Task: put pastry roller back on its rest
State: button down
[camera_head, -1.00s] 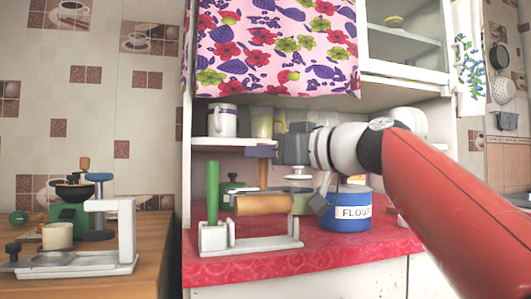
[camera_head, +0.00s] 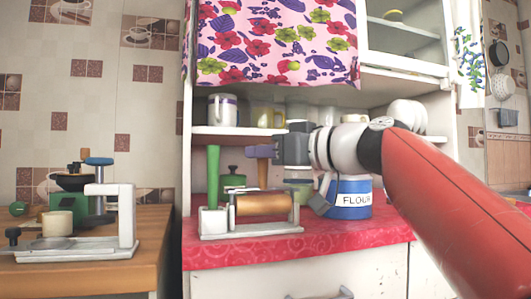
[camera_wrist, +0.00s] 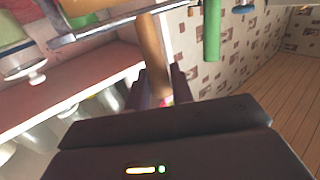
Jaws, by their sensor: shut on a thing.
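The pastry roller has a horizontal wooden barrel (camera_head: 263,204) and an upright brown handle (camera_head: 263,174). My gripper (camera_head: 261,152) is shut on the upper part of this handle. In the wrist view, the handle (camera_wrist: 153,45) runs between my gripper's fingers (camera_wrist: 162,78), with part of the barrel at the top edge. The pale grey rest (camera_head: 245,231) stands on the red counter, with a block and an upright green rod at its left and a slim post at its right. The barrel lies level between these ends, low over the base. I cannot tell whether it touches.
A blue flour tin (camera_head: 349,198) stands close right of the rest, by my gripper. A green lidded pot (camera_head: 233,181) is behind the rest. The shelf above holds a mug (camera_head: 222,110) and jars. A wooden counter (camera_head: 155,230) at left carries other gear.

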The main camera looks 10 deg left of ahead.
jog(key=shift+f, duration=0.35)
jog(key=shift+f+b, duration=0.5)
jog(key=shift+b, duration=0.25)
jog(key=c, duration=1.1)
grip_release()
jog(key=shift+c, duration=0.2)
jog(key=shift+d, duration=0.15)
